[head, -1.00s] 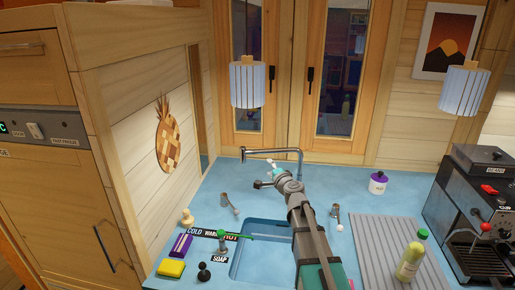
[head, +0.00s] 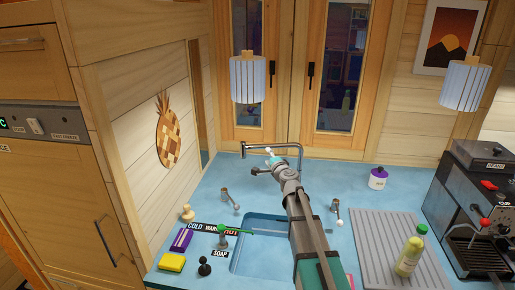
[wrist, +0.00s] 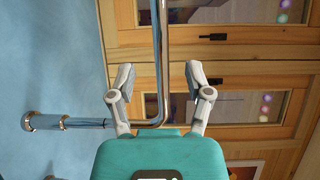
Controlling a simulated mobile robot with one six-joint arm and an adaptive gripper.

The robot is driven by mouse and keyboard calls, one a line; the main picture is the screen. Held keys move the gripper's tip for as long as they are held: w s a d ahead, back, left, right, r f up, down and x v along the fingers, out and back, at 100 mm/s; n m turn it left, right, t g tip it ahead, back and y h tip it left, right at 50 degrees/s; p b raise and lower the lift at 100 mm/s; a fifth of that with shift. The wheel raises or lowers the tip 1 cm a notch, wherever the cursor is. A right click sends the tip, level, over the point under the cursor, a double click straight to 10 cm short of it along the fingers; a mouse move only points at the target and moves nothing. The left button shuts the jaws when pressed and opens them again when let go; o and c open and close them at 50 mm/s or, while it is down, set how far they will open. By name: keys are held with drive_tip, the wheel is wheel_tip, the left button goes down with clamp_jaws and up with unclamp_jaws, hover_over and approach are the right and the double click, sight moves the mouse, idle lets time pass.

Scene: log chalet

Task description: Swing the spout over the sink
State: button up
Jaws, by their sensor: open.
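The chrome spout (head: 285,144) rises from the counter behind the sink (head: 262,218) and its horizontal pipe points left, behind the basin, not over it. My gripper (head: 270,157) is open just below and in front of the pipe in the head view. In the wrist view the spout (wrist: 161,40) runs up the picture between the two spread fingers of my gripper (wrist: 160,73). Its bend lies close to the teal palm, and its post runs left to the base. No finger clearly touches the pipe. My forearm hides the right part of the basin.
Tap levers stand left (head: 229,198) and right (head: 338,212) of the spout. A soap dispenser (head: 224,240), a yellow sponge (head: 171,262) and a small dark knob are at the left.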

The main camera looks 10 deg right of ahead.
sight(260, 148)
drive_tip(key=w, duration=0.3)
drive_tip(key=w+a, duration=0.1)
drive_tip(key=w, duration=0.2)
drive_tip(key=w+a, duration=0.1)
drive_tip(key=w, duration=0.3)
drive_tip(key=shift+f, duration=0.2)
drive_tip(key=shift+c, duration=0.2)
clamp_jaws()
drive_tip(key=shift+a, duration=0.1)
drive_tip(key=shift+s+a, duration=0.1)
drive_tip(key=shift+s, duration=0.05)
